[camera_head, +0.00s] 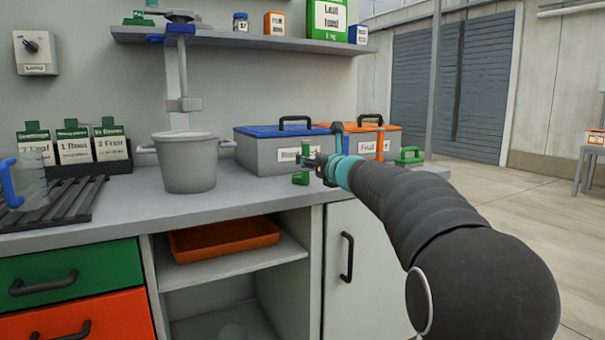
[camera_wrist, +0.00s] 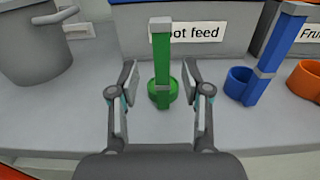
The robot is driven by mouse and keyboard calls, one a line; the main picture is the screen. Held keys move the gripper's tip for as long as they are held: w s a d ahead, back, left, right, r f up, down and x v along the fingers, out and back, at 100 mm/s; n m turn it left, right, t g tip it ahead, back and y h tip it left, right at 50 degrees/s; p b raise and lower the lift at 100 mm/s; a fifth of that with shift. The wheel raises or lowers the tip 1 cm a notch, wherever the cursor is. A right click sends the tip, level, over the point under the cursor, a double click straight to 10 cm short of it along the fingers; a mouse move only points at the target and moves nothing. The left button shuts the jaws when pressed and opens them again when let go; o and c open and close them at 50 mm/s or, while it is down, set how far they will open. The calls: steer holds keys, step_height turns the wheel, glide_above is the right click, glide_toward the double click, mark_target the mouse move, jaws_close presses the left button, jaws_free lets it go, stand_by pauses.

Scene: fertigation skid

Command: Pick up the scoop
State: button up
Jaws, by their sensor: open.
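A green scoop (camera_wrist: 162,65) with an upright handle and a round cup at its foot stands on the counter. In the wrist view it is between the two fingers of my gripper (camera_wrist: 160,95), which are open with gaps on both sides. In the head view, my gripper (camera_head: 318,165) is above the counter in front of the bins, and the green scoop (camera_head: 301,178) shows partly beside it. A blue scoop (camera_wrist: 255,70) stands to the right in the wrist view, and part of an orange one (camera_wrist: 308,80) is at the right edge.
A grey bin with a blue lid (camera_head: 268,155) and one with an orange lid (camera_head: 385,136) stand behind the scoops. A grey pot (camera_head: 188,165) is to the left. A green-handled item (camera_head: 409,156) is near the counter's right end.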

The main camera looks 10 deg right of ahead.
steer(key=shift+p+x, duration=0.3)
steer(key=shift+x, duration=1.85)
steer(key=shift+d+f, duration=0.1)
jaws_close()
